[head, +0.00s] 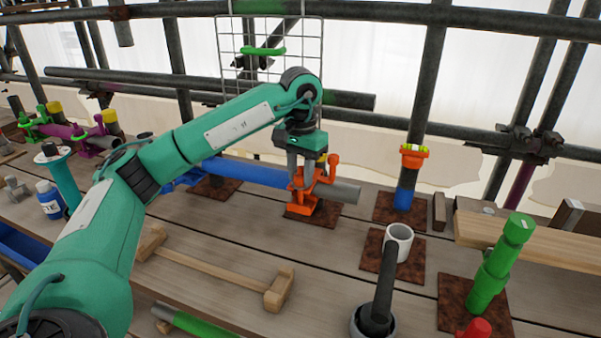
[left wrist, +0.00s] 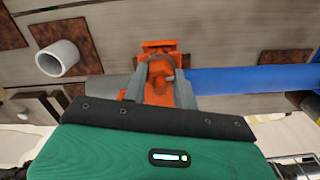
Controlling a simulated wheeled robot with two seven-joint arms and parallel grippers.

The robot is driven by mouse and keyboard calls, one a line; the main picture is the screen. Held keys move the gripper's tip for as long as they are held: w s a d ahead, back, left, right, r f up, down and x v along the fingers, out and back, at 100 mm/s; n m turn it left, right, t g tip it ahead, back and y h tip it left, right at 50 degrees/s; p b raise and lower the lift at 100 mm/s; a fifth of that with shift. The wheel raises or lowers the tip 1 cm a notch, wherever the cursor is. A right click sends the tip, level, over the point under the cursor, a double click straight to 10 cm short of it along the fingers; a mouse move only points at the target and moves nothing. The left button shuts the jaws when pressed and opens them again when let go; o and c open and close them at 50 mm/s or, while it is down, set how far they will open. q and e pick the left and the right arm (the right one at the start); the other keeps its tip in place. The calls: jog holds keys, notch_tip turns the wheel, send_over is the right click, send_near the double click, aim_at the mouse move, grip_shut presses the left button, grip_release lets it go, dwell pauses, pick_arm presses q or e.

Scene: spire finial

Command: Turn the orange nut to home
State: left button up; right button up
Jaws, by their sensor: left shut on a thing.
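An orange clamp (head: 303,200) stands on a rusty plate and sits around the pipe where its blue part meets its grey end. My left gripper (head: 306,172) comes down on it from above. In the left wrist view the two grey fingers (left wrist: 160,88) are shut on an orange part between them, which I take for the orange nut (left wrist: 161,70). In the head view the fingers largely hide this nut. An orange knob (head: 333,160) sticks up at the clamp's right side. The right gripper is in neither view.
Scaffold pipes cross behind.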

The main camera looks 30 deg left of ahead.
pick_arm(q)
jog(key=shift+r+m, duration=0.1)
jog(key=shift+m, duration=0.5)
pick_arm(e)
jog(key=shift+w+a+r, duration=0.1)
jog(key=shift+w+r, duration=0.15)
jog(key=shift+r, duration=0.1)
pick_arm(q)
jog(key=shift+m, duration=0.3)
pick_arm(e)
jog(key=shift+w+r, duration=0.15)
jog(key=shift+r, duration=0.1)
pick_arm(q)
jog(key=o, duration=1)
jog(key=shift+c, duration=0.2)
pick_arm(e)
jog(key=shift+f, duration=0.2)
pick_arm(q)
jog(key=shift+r, duration=0.45)
notch_tip(320, 180, up, 3)
notch_tip(320, 180, up, 10)
jog(key=p, duration=0.2)
jog(key=shift+p, duration=0.35)
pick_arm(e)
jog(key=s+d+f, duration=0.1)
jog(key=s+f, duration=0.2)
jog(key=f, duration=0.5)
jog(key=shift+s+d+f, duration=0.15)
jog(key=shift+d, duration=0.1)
